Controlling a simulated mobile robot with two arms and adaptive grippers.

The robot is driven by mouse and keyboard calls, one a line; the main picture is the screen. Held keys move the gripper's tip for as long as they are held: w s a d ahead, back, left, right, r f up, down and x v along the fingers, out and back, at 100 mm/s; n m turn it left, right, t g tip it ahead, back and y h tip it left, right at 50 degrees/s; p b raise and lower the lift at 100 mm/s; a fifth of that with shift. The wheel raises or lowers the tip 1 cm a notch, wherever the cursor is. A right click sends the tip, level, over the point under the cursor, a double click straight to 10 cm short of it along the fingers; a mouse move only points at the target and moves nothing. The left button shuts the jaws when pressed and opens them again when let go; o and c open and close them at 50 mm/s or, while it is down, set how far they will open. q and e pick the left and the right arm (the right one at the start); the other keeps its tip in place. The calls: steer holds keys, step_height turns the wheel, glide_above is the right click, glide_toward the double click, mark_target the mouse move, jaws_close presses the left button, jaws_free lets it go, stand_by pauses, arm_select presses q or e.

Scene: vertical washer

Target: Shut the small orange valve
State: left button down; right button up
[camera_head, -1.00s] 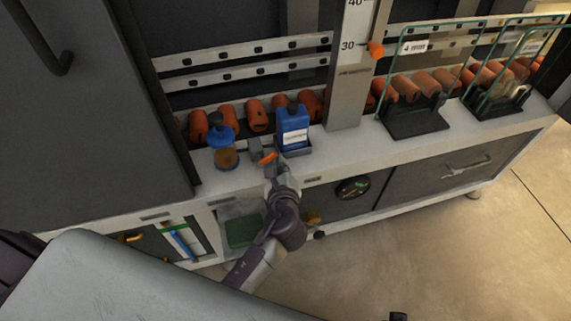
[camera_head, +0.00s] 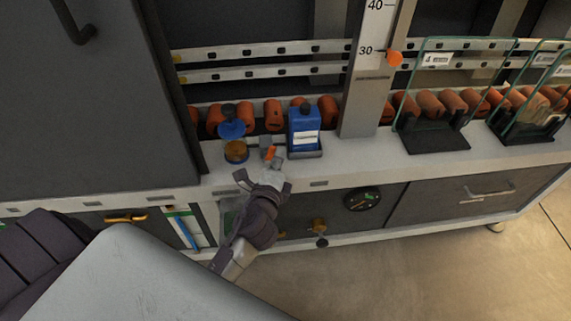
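The small orange valve handle (camera_head: 270,153) sits on a grey fitting on the white ledge, between an amber-and-blue cup and a blue bottle. The handle now points mostly away from and toward me, slightly tilted. My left gripper (camera_head: 264,178) is just in front of it, with its fingers spread apart and nothing visible between them. A small gap seems to separate the fingers from the handle. The lower part of the valve is partly hidden. My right gripper is not in view.
The blue-topped amber cup (camera_head: 236,151) stands close on the left, and the blue bottle (camera_head: 303,132) close on the right. Behind are orange rollers (camera_head: 273,115) and a scale post (camera_head: 364,110). Glass-sided holders (camera_head: 437,139) stand to the right.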

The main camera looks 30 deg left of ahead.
arm_select(q)
steer(key=shift+s+a+n+t+b, duration=0.2)
steer(key=shift+a+n+t+b, duration=0.1)
steer(key=shift+n+b, duration=0.65)
steer(key=shift+s+a+r+n, duration=0.1)
steer(key=shift+n, duration=0.15)
steer(key=shift+a+r+n+b, duration=0.1)
steer(key=shift+r+n+b, duration=0.1)
steer(key=shift+n+b, duration=0.25)
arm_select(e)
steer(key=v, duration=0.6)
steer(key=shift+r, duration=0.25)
arm_select(q)
steer(key=shift+t, duration=0.3)
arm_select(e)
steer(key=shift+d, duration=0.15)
arm_select(q)
steer(key=shift+s, duration=0.15)
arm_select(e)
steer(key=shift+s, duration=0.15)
